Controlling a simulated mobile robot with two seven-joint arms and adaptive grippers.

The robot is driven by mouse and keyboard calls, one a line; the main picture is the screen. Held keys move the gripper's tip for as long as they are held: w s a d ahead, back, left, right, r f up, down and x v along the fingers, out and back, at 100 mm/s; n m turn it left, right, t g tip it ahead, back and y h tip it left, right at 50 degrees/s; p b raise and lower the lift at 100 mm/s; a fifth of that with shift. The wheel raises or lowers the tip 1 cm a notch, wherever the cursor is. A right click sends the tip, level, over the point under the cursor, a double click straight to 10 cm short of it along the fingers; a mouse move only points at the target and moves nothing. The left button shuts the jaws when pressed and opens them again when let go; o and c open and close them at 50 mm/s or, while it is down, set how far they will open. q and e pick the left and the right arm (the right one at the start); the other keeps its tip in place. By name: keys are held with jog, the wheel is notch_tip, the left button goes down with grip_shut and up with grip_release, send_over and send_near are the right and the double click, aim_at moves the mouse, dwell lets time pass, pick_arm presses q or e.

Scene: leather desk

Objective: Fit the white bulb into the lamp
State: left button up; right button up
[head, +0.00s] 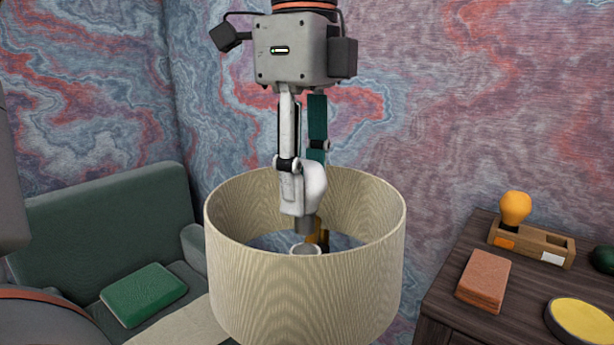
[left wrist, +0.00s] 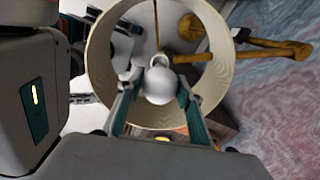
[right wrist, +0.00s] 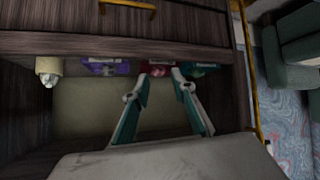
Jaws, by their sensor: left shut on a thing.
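The white bulb (head: 316,186) is held by my left gripper (head: 303,190), pointing down inside the top opening of the lamp's cream shade (head: 305,290). Its grey base sits just above the lamp's pale socket (head: 303,249); whether they touch is hard to tell. In the left wrist view the bulb (left wrist: 160,87) is between the fingers, with the socket (left wrist: 160,60) partly behind it, inside the shade (left wrist: 97,60). My right gripper (right wrist: 158,84) shows in the right wrist view, fingers apart and empty, over an open drawer (right wrist: 85,115).
A wooden holder (head: 530,246) with an orange bulb (head: 515,209) stands on the dark desk (head: 440,300) at right, by a brown book-like block (head: 485,280) and a yellow disc (head: 583,322). Packets (right wrist: 105,69) line the drawer's far side. A green armchair (head: 100,220) is at left.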

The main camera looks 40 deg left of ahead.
aim_at(305, 232)
pick_arm(q)
jog(key=shift+f+b, duration=0.7)
jog(key=shift+f, duration=0.2)
jog(key=shift+f+b, duration=0.4)
jog(key=shift+f, duration=0.05)
jog(key=shift+f+b, duration=0.4)
jog(key=shift+f, duration=0.05)
jog(key=shift+f+b, duration=0.5)
jog(key=shift+f, duration=0.1)
pick_arm(e)
jog(key=shift+w+d+f, duration=0.1)
jog(key=shift+d+f, duration=0.15)
jog(key=shift+f, duration=0.5)
jog(key=shift+w+d+f, duration=0.1)
jog(key=shift+d+f, duration=0.15)
jog(key=shift+f, duration=0.45)
jog(key=shift+w+r, duration=0.1)
jog(key=shift+r, duration=0.05)
pick_arm(q)
jog(key=o, duration=1.1)
jog(key=shift+r, duration=0.1)
